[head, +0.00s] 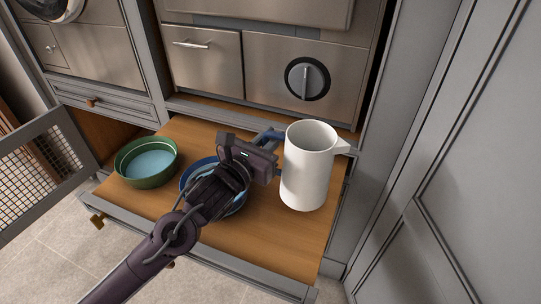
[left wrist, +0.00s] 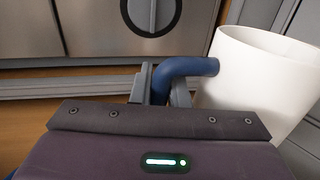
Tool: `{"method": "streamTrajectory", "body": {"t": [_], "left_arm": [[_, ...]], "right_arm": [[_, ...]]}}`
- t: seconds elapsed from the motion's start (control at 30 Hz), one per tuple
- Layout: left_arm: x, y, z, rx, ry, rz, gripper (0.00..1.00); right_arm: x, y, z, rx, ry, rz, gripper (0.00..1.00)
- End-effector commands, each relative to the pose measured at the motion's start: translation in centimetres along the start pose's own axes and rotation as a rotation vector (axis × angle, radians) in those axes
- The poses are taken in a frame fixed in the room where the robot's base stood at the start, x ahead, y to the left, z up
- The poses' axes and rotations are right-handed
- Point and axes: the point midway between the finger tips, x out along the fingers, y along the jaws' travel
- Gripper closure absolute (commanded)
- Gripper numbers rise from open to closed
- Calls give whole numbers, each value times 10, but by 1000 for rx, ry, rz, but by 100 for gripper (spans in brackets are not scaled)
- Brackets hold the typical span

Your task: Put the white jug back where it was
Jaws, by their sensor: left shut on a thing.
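The white jug (head: 308,170) is upright over the right part of the wooden pull-out shelf (head: 250,235). Its spout points right and its blue handle (head: 266,135) faces left. My left gripper (head: 275,153) is shut on the handle, left of the jug's body. In the left wrist view the blue handle (left wrist: 190,67) passes between the fingers (left wrist: 160,88), and the white jug (left wrist: 265,80) fills the right side. I cannot tell whether the jug's base touches the shelf. My right gripper is not in view.
A green bowl (head: 134,177) with a light blue inside stands at the shelf's left. A blue bowl (head: 187,175) is partly hidden under my left arm. A steel front with a dial (head: 307,79) rises behind the shelf. A mesh door (head: 45,150) stands open at left. The shelf's front right is clear.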

Motion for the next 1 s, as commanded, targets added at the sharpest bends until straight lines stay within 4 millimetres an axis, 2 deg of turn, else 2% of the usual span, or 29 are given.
{"method": "streamTrajectory", "body": {"t": [0.13,0.4,0.73,0.77,0.8,0.9,1.0], "left_arm": [[0,0,-5,-5,-9,1,100],[0,0,-39,-5,-10,0,100],[0,0,-43,-3,-10,1,100],[0,0,-47,0,-1,0,82],[0,0,-47,0,-1,0,76],[0,0,-47,0,-1,0,64],[0,0,-47,0,-1,0,64]], "right_arm": [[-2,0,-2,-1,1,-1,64],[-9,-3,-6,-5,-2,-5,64],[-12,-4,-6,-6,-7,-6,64],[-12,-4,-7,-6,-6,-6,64],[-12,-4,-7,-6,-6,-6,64],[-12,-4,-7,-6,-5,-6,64],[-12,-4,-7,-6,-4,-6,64]]}}
